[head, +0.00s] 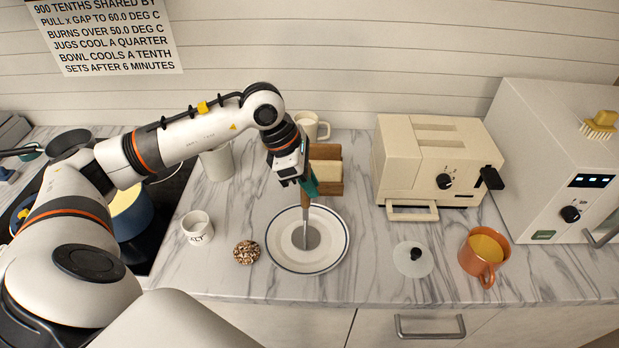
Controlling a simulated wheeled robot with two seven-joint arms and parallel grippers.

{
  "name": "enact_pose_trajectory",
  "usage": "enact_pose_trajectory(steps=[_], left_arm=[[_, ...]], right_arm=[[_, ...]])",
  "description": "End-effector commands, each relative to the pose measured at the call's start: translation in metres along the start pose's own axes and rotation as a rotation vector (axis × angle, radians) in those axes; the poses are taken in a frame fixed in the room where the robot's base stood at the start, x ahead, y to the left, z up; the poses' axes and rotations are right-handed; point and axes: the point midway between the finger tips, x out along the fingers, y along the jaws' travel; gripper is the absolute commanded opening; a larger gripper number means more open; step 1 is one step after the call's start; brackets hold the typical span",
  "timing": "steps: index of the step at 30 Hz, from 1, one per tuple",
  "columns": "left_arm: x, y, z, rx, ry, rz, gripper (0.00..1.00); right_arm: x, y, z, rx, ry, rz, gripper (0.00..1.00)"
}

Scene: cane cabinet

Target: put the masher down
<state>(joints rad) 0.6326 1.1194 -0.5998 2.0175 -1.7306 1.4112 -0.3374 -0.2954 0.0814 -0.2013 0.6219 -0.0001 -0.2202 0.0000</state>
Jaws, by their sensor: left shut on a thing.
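The masher (305,237) has a brownish shaft and a flat grey round head. It is upright over the white plate with a dark rim line (334,259). I cannot tell whether its head touches the plate or hangs just above it. My left gripper (306,186) comes down from above and is shut on the masher's upper part, which the gripper partly hides. A teal part shows at the grip. My right gripper is not in view.
A wooden holder (330,185) and white mug (312,127) are behind. A toaster (411,170), grey lid (412,267) and orange mug (480,268) are right. Counter between plate and lid is clear.

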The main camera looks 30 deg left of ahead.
Motion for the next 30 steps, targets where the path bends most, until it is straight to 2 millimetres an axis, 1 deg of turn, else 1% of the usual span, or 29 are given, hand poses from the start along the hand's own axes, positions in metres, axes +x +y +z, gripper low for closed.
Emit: enact_pose_trajectory(steps=[1,3,7,11,12,14,15,16,25,26,28,30], left_arm=[[0.001,0.000,0.001,0.000,0.001,0.000,0.00],[0.002,0.000,0.001,0.001,0.001,0.000,0.00],[0.002,0.000,0.001,0.001,0.001,0.000,0.00],[0.005,0.000,0.002,0.001,0.001,0.000,0.00],[0.004,0.000,0.002,0.001,0.001,0.000,0.21],[0.004,0.000,0.002,0.001,0.000,0.000,0.31],[0.004,0.000,0.002,0.001,0.000,0.000,0.38],[0.004,0.000,0.002,0.001,0.000,0.000,0.40],[0.002,0.000,0.001,0.001,0.000,0.000,0.40],[0.000,0.000,0.000,0.001,0.000,0.000,0.40],[-0.004,-0.001,0.001,0.001,0.001,-0.004,0.40],[-0.014,-0.001,0.002,0.001,0.000,-0.004,0.40]], right_arm=[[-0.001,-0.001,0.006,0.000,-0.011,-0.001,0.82],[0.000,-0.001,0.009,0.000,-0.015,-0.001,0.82],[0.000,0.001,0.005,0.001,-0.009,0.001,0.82],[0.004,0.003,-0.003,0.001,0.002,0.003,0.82],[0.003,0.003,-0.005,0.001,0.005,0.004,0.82],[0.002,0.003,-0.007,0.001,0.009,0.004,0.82],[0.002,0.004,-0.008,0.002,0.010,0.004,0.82],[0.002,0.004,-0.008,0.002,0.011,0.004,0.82],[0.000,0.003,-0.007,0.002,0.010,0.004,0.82],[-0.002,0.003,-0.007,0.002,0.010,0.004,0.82],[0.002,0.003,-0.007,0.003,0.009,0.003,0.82],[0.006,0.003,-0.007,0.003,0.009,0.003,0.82]])
